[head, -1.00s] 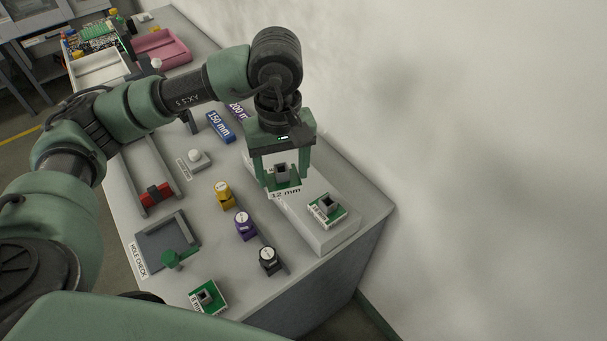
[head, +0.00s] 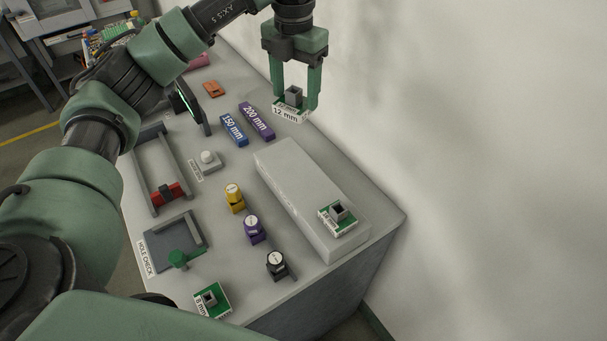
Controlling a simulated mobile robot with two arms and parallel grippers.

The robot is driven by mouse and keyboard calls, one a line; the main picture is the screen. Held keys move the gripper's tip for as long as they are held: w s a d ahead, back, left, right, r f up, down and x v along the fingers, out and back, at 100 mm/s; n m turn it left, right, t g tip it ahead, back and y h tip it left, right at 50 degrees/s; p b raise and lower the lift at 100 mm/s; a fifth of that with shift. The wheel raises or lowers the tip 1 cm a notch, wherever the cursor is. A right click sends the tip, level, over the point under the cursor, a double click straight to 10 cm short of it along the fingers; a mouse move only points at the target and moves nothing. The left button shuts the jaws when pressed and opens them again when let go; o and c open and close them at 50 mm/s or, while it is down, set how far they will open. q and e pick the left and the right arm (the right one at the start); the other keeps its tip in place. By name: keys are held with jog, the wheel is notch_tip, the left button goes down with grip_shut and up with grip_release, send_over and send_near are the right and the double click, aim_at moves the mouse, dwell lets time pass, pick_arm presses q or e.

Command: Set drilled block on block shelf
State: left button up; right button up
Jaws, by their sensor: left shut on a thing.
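My left gripper (head: 295,103) is shut on a drilled block (head: 293,95), a grey square piece with a hole on a green base with a white "12 mm" label. It is held in the air beyond the far end of the block shelf, toward the wall. The block shelf (head: 290,185) is a long, low, pale raised step along the wall side of the bench. Another grey drilled block (head: 338,212) on a green base sits on its near end. A third one (head: 210,298), labelled "8 mm", lies at the bench's near edge. My right gripper is out of view.
Yellow (head: 234,198), purple (head: 254,229) and black (head: 276,264) gauges stand left of the shelf. A "HOLE CHECK" tray (head: 165,240) is at left. The shelf's far and middle top is clear.

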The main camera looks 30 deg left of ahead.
pick_arm(q)
notch_tip(320, 180, down, 14)
jog(key=shift+f+p, duration=0.2)
jog(key=shift+p, duration=0.45)
notch_tip(320, 180, down, 4)
jog(key=shift+p, duration=0.55)
jog(key=shift+f, duration=0.3)
jog(key=shift+f, duration=0.2)
jog(key=o, duration=1.4)
